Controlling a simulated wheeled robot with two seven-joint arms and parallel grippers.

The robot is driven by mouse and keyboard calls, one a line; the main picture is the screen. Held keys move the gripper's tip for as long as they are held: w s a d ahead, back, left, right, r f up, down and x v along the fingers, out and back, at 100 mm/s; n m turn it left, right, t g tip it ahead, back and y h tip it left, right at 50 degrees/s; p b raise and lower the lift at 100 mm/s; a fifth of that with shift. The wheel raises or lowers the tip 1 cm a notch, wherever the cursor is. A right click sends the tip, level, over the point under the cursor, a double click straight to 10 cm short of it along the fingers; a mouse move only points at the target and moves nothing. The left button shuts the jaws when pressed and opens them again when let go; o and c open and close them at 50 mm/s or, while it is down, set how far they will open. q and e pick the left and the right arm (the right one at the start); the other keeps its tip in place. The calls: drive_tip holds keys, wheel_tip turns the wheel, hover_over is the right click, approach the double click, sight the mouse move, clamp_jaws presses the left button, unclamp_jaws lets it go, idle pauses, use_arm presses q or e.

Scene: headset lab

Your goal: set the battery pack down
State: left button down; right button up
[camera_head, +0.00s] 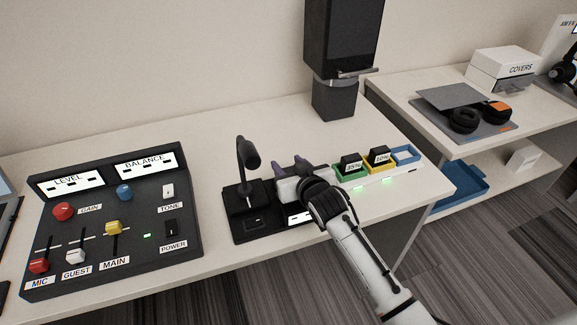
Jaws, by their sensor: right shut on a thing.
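My right gripper (291,169) reaches in from the lower right over the desk, between the microphone stand and the charger. Two purple fingertips show beyond its pale body. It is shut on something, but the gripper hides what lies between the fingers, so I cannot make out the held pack. The white charger (386,181) has coloured slots in a row. A black battery pack marked 85% (351,161) stands in the green slot (350,175). Another black pack marked 10% (379,155) stands in the yellow slot. The blue slot (405,153) looks empty. My left gripper is out of view.
A black desk microphone (246,155) stands left of my gripper, on a dark base. A control panel (110,225) fills the desk's left side. A tall black device (340,50) stands behind the charger. Bare desk (220,125) shows behind the microphone.

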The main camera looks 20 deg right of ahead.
drive_tip(key=shift+f, duration=0.15)
drive_tip(key=o, duration=1.1)
drive_tip(key=shift+s+r, duration=0.1)
drive_tip(key=shift+r, duration=0.15)
drive_tip(key=p+v, duration=0.1)
drive_tip(key=v, duration=1)
drive_tip(key=shift+s+r, duration=0.15)
drive_tip(key=shift+s, duration=0.2)
